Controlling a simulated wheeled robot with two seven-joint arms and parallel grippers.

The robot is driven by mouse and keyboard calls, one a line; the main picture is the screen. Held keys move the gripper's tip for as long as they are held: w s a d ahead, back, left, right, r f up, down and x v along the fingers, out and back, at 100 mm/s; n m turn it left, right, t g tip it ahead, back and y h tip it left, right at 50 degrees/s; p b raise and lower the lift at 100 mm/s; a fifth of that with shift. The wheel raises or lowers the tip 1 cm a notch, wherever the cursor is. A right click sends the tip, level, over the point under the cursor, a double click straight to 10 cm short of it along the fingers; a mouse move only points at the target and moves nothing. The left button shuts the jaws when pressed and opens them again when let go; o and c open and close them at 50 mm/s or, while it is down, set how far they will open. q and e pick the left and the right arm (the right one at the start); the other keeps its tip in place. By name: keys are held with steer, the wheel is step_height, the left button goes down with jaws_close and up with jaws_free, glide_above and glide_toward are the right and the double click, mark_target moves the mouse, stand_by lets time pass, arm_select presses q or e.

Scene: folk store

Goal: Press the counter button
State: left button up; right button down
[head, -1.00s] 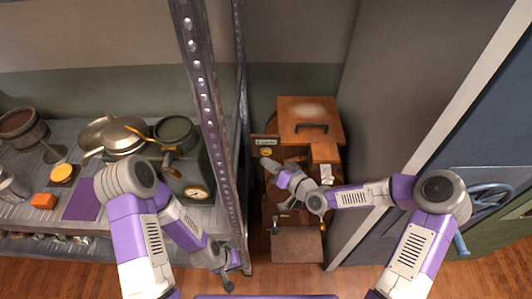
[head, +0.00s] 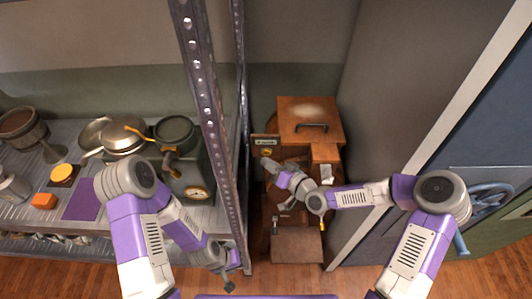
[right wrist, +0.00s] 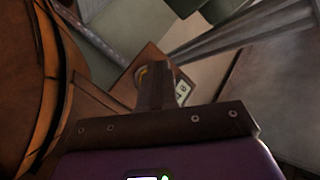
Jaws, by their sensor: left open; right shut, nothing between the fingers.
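A small round yellow button (head: 266,152) sits on a wooden panel at the left of the wooden cabinet, below a small pale label or display (head: 265,141). In the right wrist view the button (right wrist: 141,74) is partly hidden behind my fingers, with a small numbered display (right wrist: 182,90) beside it. My right gripper (head: 266,162) is shut and empty, its tip very close to the button. I cannot tell whether it touches. My left gripper (head: 230,279) is open and empty, low in front of the shelf, far from the button.
A metal post (head: 208,110) stands between the shelf and the cabinet (head: 298,250). A grey wall (head: 385,110) closes in the right side.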

steer(key=shift+w, duration=0.1)
steer(key=shift+w+b, duration=0.3)
steer(key=shift+w, duration=0.05)
steer(key=shift+w, duration=0.4)
stand_by(0.7)
stand_by(0.4)
steer(key=shift+s+b, duration=0.3)
steer(key=shift+s, duration=0.55)
steer(key=s, duration=0.5)
stand_by(0.7)
